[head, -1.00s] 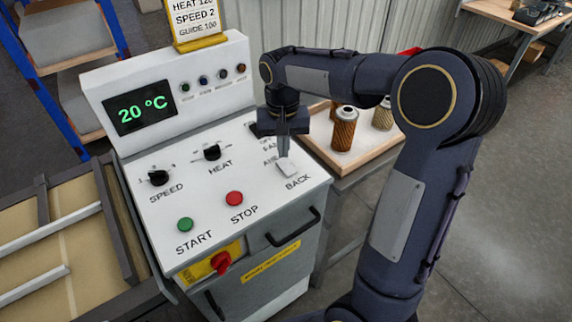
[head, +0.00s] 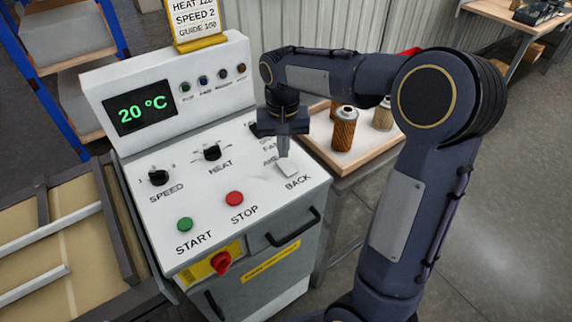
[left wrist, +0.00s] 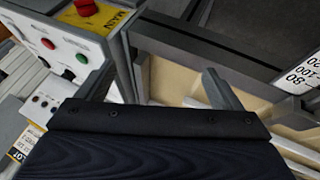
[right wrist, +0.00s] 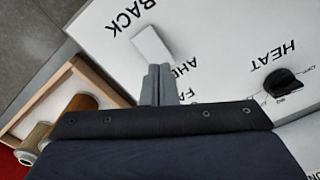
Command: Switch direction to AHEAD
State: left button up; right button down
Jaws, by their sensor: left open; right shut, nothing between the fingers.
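The direction switch is a pale rocker (head: 287,168) on the right part of the white control panel, between the AHEAD and BACK lettering. It also shows in the right wrist view (right wrist: 150,44). My right gripper (head: 284,154) points down at the switch with its fingers together and empty. In the right wrist view its fingertips (right wrist: 157,68) are right by the rocker's AHEAD-side end; I cannot tell whether they touch. Which way the rocker is tipped is unclear. The AHEAD lettering is partly hidden by the gripper. My left gripper (left wrist: 157,70) is open and empty, away from the switch.
The panel carries a SPEED knob (head: 159,178), a HEAT knob (head: 212,152), a green START button (head: 185,224) and a red STOP button (head: 234,198). A red main switch (head: 221,263) is on the front. A wooden tray (head: 345,177) with cartridges stands to the right.

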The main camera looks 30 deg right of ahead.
aim_at(285, 164)
jog(key=shift+f+b, duration=0.85)
jog(key=shift+f, duration=0.45)
dwell(0.6)
jog(key=shift+r, duration=0.2)
notch_tip(285, 164, up, 7)
jog(key=p, duration=0.6)
jog(key=shift+f, duration=0.1)
dwell(0.4)
jog(key=s+a+n+t+y, duration=0.1)
jog(key=s+a+t+y, duration=0.1)
jog(key=s, duration=0.9)
jog(key=s+a+n+t+y, duration=0.1)
jog(key=s+a, duration=0.4)
jog(key=s, duration=0.6)
jog(key=n+t, duration=0.1)
jog(key=t, duration=0.1)
jog(key=shift+a+r+t+y, duration=0.15)
jog(key=shift+r+t+y, duration=0.15)
jog(key=shift+r+y, duration=0.1)
